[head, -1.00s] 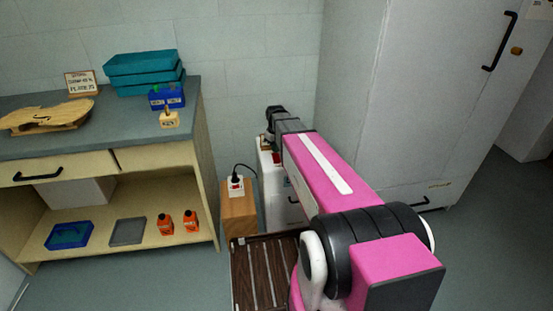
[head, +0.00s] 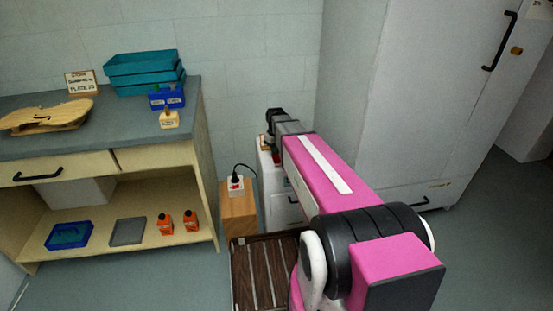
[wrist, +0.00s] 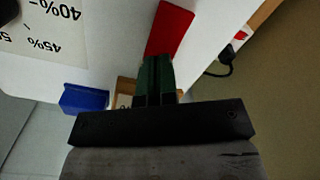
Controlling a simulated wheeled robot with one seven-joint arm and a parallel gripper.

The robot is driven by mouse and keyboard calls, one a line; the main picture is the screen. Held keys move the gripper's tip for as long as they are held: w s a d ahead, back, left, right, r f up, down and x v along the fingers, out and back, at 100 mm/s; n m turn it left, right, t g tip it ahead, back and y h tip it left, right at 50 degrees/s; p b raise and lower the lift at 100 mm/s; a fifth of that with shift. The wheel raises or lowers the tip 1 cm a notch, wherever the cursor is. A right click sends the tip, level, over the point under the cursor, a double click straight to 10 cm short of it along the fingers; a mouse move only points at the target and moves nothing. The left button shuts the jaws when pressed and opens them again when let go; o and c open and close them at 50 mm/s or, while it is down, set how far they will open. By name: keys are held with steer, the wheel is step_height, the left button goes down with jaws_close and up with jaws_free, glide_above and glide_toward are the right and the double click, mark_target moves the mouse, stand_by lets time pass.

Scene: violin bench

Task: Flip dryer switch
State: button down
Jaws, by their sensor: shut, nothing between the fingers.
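The white dryer cabinet (head: 283,205) stands on the floor against the wall, partly hidden behind my arm. In the wrist view its white face (wrist: 110,45) carries a printed scale with 40% and 45% marks. A red switch-like piece (wrist: 170,28) is on that face. My gripper (wrist: 157,62) is shut and empty, its fingertips at the lower end of the red piece. I cannot tell whether they touch it. In the head view the fingers are small and hard to make out beyond the arm.
A power strip (head: 236,184) with a black plug sits on a wooden block (head: 238,212) left of the cabinet. A blue box (wrist: 83,98) is left of my fingers in the wrist view. The workbench (head: 120,130) is at left, a tall grey cabinet (head: 400,100) at right.

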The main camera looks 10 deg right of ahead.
steer(key=shift+f, duration=0.75)
stand_by(0.4)
steer(key=shift+r, duration=3.55)
